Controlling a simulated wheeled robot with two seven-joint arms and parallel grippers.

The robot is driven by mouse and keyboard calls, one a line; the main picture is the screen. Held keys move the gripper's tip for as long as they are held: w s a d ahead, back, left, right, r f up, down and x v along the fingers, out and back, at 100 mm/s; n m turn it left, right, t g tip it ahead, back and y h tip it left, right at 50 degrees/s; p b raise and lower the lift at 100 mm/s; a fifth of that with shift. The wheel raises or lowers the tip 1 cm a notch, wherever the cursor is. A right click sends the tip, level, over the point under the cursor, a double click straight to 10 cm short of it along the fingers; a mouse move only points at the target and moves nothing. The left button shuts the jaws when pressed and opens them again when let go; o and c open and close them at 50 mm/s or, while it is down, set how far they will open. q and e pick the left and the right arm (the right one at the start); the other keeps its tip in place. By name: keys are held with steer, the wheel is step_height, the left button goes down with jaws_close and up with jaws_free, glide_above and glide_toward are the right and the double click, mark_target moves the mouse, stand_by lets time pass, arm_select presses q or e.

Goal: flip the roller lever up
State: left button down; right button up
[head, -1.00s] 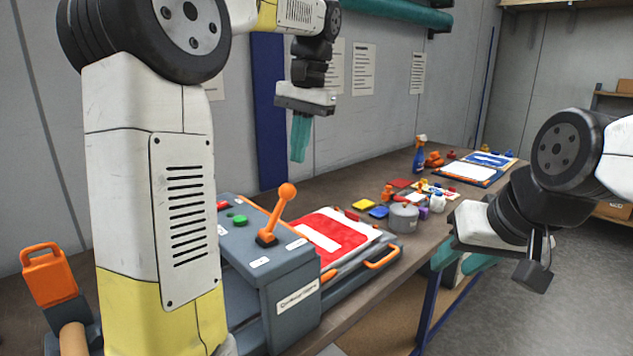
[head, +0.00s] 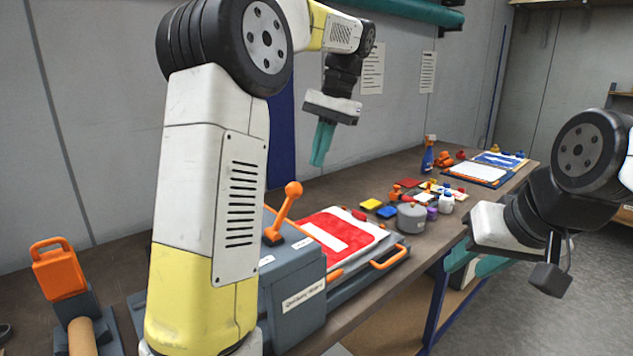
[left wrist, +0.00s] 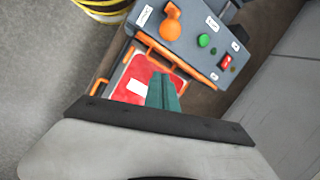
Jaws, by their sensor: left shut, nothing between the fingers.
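The roller lever (head: 283,213) is an orange lever with a ball knob on top of a grey machine box (head: 305,288). In the head view it leans up and to the right. The left wrist view shows its knob (left wrist: 172,13) from above. My left gripper (head: 318,163) points down with its teal fingers shut and empty. It hangs above and beyond the lever, apart from it. In the left wrist view the fingers (left wrist: 163,90) overlap the red sign. My right gripper (head: 462,258) is low at the right by the table edge; its finger gap is unclear.
A red sign with a white bar (head: 340,235) lies on the machine's bed beside orange handles. A green button (left wrist: 204,40) and red switch (left wrist: 226,62) are on the panel. A grey pot (head: 411,217) and coloured blocks stand farther along the table. My left arm hides part of the machine.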

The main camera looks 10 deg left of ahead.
arm_select(q)
steer(key=w+x, duration=0.1)
steer(key=x, duration=0.7)
steer(key=s+r, duration=0.1)
steer(key=s, duration=0.2)
steer(key=s+r, duration=0.1)
steer(key=shift+s+a+r, duration=0.2)
steer(key=shift+r, duration=0.15)
steer(key=shift+s+a+r+t+h, duration=0.7)
steer(key=shift+s+r+t+h, duration=0.1)
steer(key=shift+s+r+t, duration=0.1)
steer(key=s+a+t+h, duration=0.5)
steer(key=s+a+t, duration=0.2)
steer(key=s, duration=0.3)
steer(key=shift+a+n, duration=0.35)
steer(key=shift+n, duration=0.05)
